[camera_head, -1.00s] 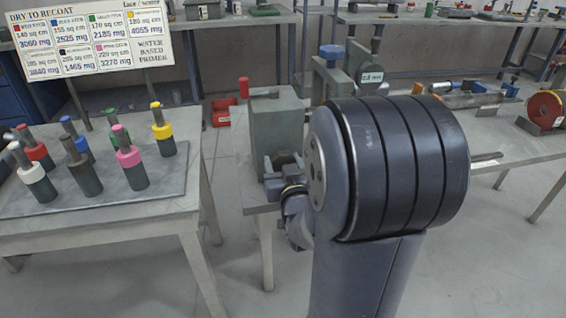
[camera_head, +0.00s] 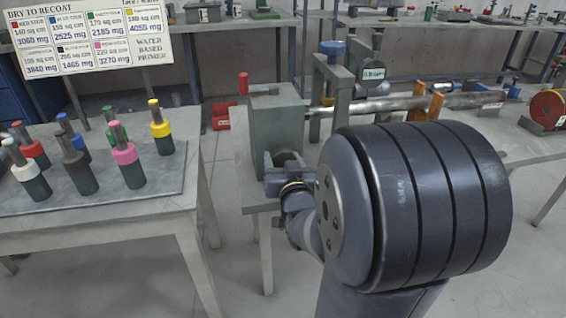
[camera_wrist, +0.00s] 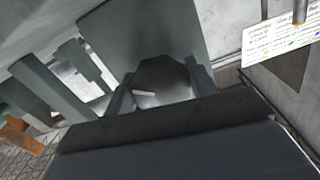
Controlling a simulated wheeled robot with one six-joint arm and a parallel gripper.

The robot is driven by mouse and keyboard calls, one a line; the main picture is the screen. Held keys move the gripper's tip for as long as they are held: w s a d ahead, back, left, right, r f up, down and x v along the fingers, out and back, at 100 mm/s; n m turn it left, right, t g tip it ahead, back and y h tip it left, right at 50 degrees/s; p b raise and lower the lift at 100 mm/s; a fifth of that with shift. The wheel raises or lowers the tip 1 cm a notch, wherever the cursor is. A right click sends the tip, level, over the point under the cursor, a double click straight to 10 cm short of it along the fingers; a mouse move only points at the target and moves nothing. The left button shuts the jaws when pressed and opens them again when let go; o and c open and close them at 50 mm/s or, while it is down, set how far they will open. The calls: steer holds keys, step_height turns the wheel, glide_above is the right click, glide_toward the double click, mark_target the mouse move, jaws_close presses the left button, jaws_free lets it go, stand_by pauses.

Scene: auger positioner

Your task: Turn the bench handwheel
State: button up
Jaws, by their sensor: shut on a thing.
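A grey-green block housing (camera_head: 276,118) stands on the left end of the right-hand bench. My gripper (camera_head: 284,166) is at its lower front face. A dark, rounded handwheel (camera_head: 288,156) shows there between the jaws, partly hidden by them. In the wrist view the dark handwheel (camera_wrist: 162,82), with a pale mark on it, sits between the two fingers of my gripper (camera_wrist: 160,92), against the housing (camera_wrist: 160,35). The jaws are shut on it. How far the wheel is turned cannot be told.
A left table (camera_head: 110,229) holds several coloured-collar cylinders.

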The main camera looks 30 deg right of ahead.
steer(key=o, duration=1)
steer(key=shift+c, duration=0.2)
steer(key=p+v, duration=0.1)
steer(key=v, duration=0.9)
steer(key=shift+s, duration=0.4)
steer(key=shift+a, duration=0.1)
steer(key=b+x, duration=0.1)
steer(key=x, duration=0.9)
steer(key=shift+w, duration=0.45)
steer(key=shift+s, duration=0.15)
